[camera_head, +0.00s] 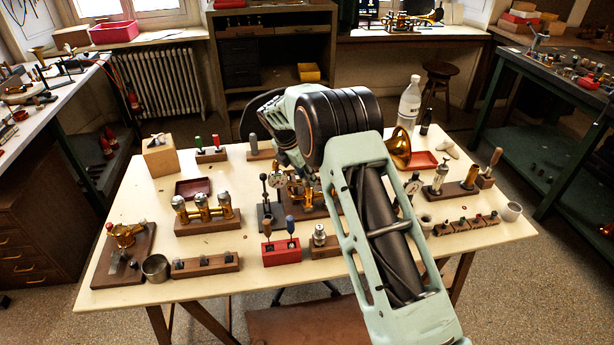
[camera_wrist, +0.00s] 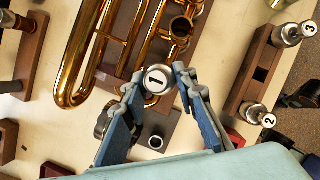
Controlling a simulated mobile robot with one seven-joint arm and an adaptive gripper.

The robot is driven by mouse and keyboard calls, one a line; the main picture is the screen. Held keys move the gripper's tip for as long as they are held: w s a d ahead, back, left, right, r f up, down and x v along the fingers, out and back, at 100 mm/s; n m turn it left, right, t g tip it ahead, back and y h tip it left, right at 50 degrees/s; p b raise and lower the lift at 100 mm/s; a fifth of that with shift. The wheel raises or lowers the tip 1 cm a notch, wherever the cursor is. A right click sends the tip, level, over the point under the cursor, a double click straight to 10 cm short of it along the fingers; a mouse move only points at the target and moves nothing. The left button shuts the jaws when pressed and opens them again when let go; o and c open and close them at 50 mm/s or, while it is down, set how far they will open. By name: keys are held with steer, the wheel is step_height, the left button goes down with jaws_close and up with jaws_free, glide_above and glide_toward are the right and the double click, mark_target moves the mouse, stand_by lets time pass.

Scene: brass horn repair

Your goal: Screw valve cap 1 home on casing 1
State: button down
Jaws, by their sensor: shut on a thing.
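A round silver valve cap marked 1 (camera_wrist: 157,79) sits between the fingertips of my gripper (camera_wrist: 159,77) in the wrist view. The blue-grey fingers are shut on it, and its numbered top faces the camera. The brass horn (camera_wrist: 101,45) lies just above it in the wrist view, with open-topped casings (camera_wrist: 180,26) close to the cap. The cap covers whatever is under it, so I cannot tell whether it touches casing 1. In the head view the horn (camera_head: 302,192) shows partly behind my arm, which hides the cap.
A dark gauge stand (camera_head: 270,212) and a red tool block (camera_head: 281,252) stand near the horn.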

steer(key=m+g+h+p, duration=0.1)
steer(key=m, duration=0.3)
steer(key=c, duration=1.5)
jaws_free()
steer(key=shift+o, duration=0.2)
steer(key=v, duration=1.1)
steer(key=shift+r, duration=0.35)
steer(key=d+f+m+y+b, duration=0.1)
steer(key=d+m+y+b, duration=0.1)
steer(key=d+m+y, duration=0.8)
steer(key=a+f, duration=0.1)
steer(key=f, duration=0.2)
steer(key=w+a+f+m+h+p, duration=0.1)
steer(key=a+f, duration=0.1)
steer(key=f, duration=0.1)
steer(key=w+a+f+m+h+p, duration=0.1)
steer(key=a+f, duration=0.1)
steer(key=f, duration=0.2)
steer(key=shift+w+a, duration=0.1)
steer(key=shift+a, duration=0.1)
